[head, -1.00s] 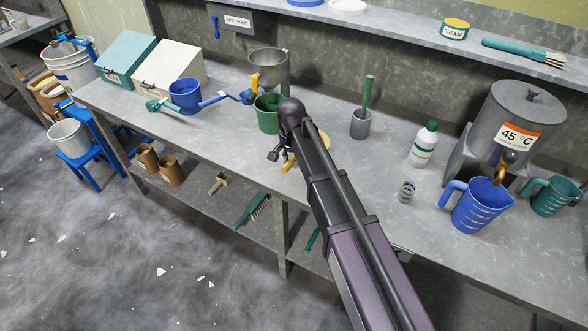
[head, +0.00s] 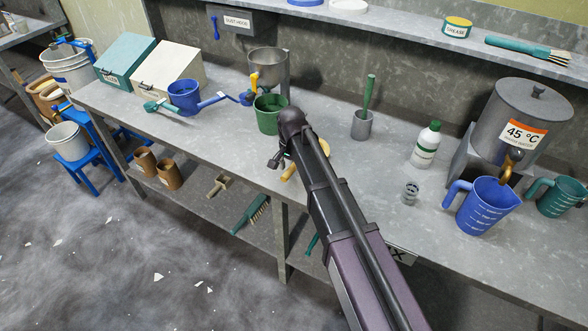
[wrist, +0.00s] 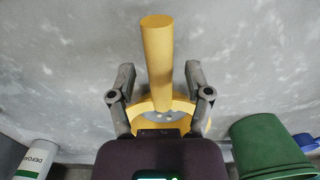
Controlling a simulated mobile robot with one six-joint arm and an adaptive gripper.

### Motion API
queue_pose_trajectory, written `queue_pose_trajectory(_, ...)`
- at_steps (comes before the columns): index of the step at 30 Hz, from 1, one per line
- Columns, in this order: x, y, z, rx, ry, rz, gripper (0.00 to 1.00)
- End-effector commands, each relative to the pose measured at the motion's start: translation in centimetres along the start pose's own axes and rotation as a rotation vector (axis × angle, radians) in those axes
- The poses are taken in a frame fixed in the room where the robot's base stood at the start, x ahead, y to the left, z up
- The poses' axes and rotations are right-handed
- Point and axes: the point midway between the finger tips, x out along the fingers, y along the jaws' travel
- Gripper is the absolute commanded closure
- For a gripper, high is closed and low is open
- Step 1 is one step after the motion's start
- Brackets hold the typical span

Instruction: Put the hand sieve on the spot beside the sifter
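The hand sieve has a yellow handle and a round yellow rim. In the wrist view its handle (wrist: 158,55) points up the picture between my fingers, and its rim (wrist: 147,122) is partly hidden by my gripper's body. In the head view its handle (head: 290,173) shows beside my arm, which hides much of the sieve on the bench. My gripper (head: 278,159) is over the sieve; its fingers (wrist: 159,75) stand apart with gaps on both sides of the handle. The sifter looks to be the grey metal hopper (head: 268,64) with a yellow handle, farther back.
A green pail (head: 269,116) stands close to my gripper, between it and the sifter. A blue pail (head: 184,94) is to the left. A grey cup (head: 361,125) with a green stick, a white bottle (head: 425,146) and a blue jug (head: 486,207) stand right.

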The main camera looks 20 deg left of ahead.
Motion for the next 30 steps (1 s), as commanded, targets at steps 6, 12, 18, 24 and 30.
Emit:
queue_pose_trajectory(6, 0.0, 0.0, 0.0, 0.0, 0.0, 0.0, 0.35)
queue_pose_trajectory(12, -0.3, 0.0, 0.0, 0.0, 0.0, 0.0, 0.35)
queue_pose_trajectory(18, -1.3, 0.0, 0.0, 0.0, 0.0, 0.0, 0.35)
queue_pose_trajectory(24, -2.9, 0.0, 0.0, 0.0, 0.0, 0.0, 0.35)
queue_pose_trajectory(30, -4.6, 0.0, 0.0, 0.0, 0.0, 0.0, 0.35)
